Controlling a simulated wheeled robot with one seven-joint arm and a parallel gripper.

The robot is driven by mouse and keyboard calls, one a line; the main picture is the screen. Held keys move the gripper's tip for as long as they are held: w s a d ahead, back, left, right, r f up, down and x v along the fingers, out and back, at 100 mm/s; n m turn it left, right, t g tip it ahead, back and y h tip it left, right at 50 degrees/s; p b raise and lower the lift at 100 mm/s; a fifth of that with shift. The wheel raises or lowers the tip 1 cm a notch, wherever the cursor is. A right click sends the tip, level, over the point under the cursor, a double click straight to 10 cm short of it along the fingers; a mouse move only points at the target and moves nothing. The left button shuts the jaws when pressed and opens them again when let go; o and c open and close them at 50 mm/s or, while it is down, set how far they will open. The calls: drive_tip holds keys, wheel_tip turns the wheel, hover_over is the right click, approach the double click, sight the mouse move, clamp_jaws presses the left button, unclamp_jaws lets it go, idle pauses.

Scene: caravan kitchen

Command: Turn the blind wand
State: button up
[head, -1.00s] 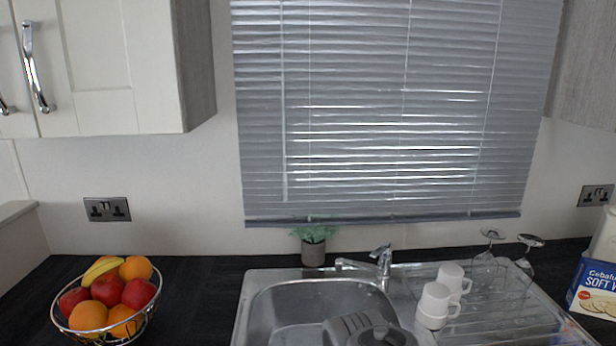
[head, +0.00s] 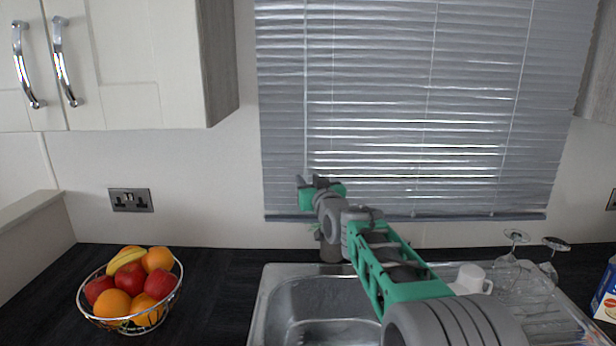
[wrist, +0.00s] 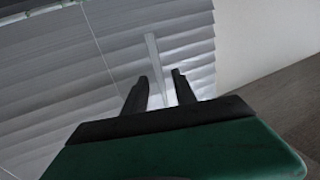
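The blind wand (head: 306,110) is a thin pale rod hanging down the left part of the grey venetian blind (head: 400,140). My gripper (head: 308,182) is raised in front of the blind's lower left, at the wand's lower end, and hides that end in the head view. In the wrist view the wand (wrist: 155,65) stands between the two dark fingers of my gripper (wrist: 159,80). The fingers are apart, with a visible gap on each side of the wand. I cannot tell how deep the wand lies between them.
A sink (head: 290,290) lies below my arm, with a white mug (head: 470,278) and upturned glasses (head: 515,238) at right. A plant pot (head: 329,250) stands under the gripper, partly hidden. A fruit bowl (head: 130,290) is at left, below a wall cupboard (head: 150,60).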

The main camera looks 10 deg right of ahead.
drive_tip(key=shift+w, duration=0.35)
drive_tip(key=shift+c, duration=0.2)
clamp_jaws()
